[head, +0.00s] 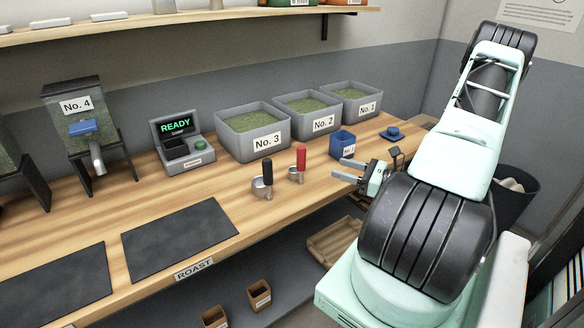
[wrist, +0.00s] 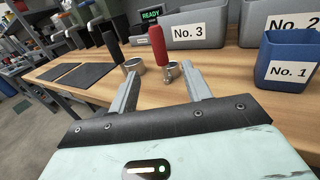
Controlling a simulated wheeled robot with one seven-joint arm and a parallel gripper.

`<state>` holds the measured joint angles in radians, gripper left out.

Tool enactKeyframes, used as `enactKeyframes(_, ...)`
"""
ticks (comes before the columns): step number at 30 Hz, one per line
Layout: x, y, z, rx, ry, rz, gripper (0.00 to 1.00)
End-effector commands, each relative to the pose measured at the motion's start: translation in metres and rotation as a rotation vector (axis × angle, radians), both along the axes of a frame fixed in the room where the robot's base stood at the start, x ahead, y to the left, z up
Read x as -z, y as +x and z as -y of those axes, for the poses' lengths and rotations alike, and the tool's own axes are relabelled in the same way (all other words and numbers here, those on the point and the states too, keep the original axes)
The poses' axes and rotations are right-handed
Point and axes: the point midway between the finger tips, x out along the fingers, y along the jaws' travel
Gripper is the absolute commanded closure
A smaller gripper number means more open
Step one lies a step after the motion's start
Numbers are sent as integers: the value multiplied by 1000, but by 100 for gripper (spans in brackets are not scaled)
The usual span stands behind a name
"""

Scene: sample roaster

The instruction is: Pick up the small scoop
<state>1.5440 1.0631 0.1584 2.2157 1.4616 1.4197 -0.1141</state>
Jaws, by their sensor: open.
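The small scoop (head: 296,175) has a red upright handle and a little metal cup, and stands on the wooden counter. In the wrist view the red scoop (wrist: 158,46) is just beyond my fingertips, nearer the right finger. A scoop with a black handle and a larger metal cup (head: 262,187) stands to its left; it also shows in the wrist view (wrist: 133,64). My gripper (head: 339,169) is open and empty, low over the counter, to the right of the red scoop and apart from it. Its fingers (wrist: 158,80) point toward the two scoops.
A blue No. 1 cup (head: 342,146) stands behind my gripper. Grey bins of green beans, including No. 3 (head: 254,146), line the back. A READY scale (head: 182,150) and dark mats (head: 180,238) are to the left. The counter between gripper and red scoop is clear.

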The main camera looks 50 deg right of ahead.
Motion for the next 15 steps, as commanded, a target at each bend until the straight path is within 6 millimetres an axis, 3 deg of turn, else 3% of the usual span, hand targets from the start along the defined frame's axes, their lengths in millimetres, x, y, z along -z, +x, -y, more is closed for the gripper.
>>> enactKeyframes(9,-2,63,-17,-6,1,-1,51)
enactKeyframes(15,-1,81,-20,-3,-1,-2,51)
